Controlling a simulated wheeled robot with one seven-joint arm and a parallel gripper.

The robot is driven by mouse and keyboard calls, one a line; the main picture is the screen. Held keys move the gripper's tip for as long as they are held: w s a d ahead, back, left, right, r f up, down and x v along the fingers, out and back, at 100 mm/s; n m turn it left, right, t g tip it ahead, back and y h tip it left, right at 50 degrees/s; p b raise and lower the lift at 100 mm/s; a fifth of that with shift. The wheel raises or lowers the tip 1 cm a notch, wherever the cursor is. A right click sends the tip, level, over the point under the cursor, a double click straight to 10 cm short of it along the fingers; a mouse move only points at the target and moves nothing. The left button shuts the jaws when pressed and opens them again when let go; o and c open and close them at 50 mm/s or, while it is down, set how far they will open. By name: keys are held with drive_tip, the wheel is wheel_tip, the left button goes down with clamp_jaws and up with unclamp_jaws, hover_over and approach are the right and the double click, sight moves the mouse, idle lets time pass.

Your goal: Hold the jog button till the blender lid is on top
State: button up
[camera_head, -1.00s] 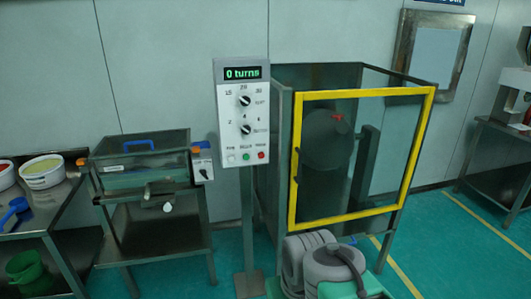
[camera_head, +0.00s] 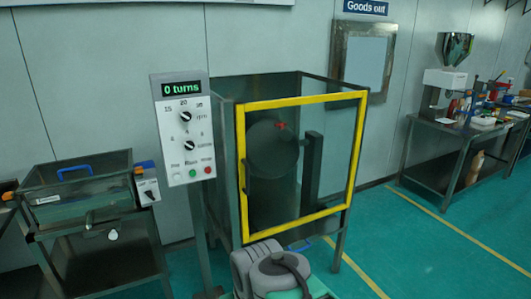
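The control panel (camera_head: 181,130) stands on a post left of the blender cage. Its display (camera_head: 181,88) reads "0 turns". Below are two black dials and a row of a pale button (camera_head: 176,177), a green button (camera_head: 192,173) and a red button (camera_head: 208,170); their small labels are too blurred to read. The blender drum (camera_head: 272,155) is a dark rounded shape inside the cage, behind the yellow-framed door (camera_head: 240,165). A small red part (camera_head: 281,126) shows at the drum's upper right; I cannot make out the lid clearly. My gripper is not in view.
Grey rounded links of my arm show at the bottom centre. A steel bench (camera_head: 440,140) with a hopper machine and bottles is at right. Green floor with yellow lines is clear at right.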

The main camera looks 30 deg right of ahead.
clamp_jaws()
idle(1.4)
